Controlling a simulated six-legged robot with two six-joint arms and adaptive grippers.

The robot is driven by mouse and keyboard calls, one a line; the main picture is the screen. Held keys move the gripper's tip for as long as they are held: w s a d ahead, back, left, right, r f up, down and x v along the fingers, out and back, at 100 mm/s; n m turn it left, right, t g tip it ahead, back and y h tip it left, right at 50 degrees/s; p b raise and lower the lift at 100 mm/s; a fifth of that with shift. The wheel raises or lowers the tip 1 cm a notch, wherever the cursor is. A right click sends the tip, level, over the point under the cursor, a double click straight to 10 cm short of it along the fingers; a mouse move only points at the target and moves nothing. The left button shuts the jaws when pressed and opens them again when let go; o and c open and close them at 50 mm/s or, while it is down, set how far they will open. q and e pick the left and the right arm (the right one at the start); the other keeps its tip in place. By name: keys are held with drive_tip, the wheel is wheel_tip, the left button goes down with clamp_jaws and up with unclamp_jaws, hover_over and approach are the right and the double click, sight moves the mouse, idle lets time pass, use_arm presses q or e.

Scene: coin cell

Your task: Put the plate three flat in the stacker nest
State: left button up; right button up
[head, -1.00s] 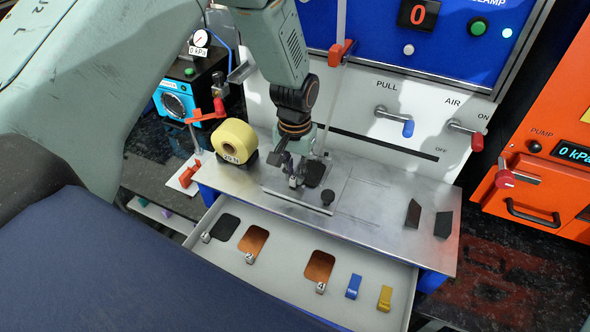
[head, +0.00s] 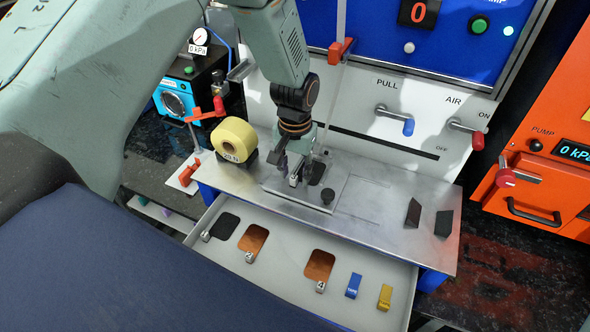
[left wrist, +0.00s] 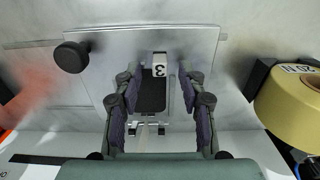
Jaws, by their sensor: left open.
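Plate three is a dark plate (left wrist: 153,95) with a light tab marked 3 in the left wrist view. It looks flat in the recess of a light metal block with a black knob, which I take to be the stacker nest (left wrist: 105,70). In the head view the plate (head: 316,172) and nest (head: 290,194) are on the metal bench top. My left gripper (left wrist: 158,78) is open, one finger on each side of the plate, with visible gaps. In the head view the left gripper (head: 296,168) is over the nest. My right gripper is out of view.
A yellow roll (head: 233,140) stands left of the nest. The open drawer (head: 285,268) in front holds a black plate (head: 225,226), two copper plates (head: 253,238), and blue and yellow clips. Two dark wedges (head: 413,212) lie at right. The bench between nest and wedges is clear.

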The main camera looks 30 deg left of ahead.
use_arm(q)
wheel_tip(320, 180, up, 12)
idle(0.4)
